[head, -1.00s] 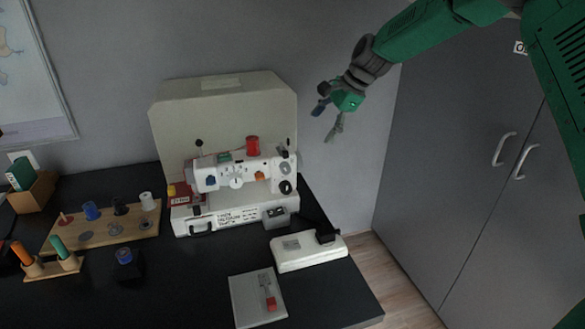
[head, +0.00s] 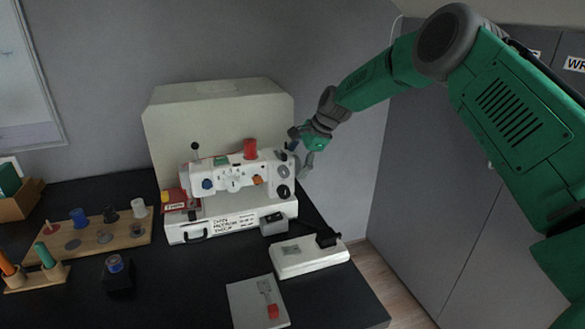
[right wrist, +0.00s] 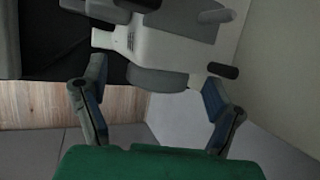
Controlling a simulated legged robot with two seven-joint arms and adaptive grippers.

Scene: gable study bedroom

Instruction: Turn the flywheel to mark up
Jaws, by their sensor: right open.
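The white sewing machine (head: 225,178) stands on the black desk, in front of an upright beige cover. My right gripper (head: 300,156) is open and empty at the upper right end of the machine. In the right wrist view its two fingers stand wide apart (right wrist: 155,108). A thick grey disc, apparently the flywheel (right wrist: 158,80), sticks out of the machine's end between and beyond the fingertips, seen edge-on. A dark peg (right wrist: 222,70) is to its right. I cannot make out the flywheel's mark. My left gripper is not in view.
A wooden spool rack (head: 95,240) is at left. The tall beige cover (head: 225,105) stands close behind. Air to the machine's right is free.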

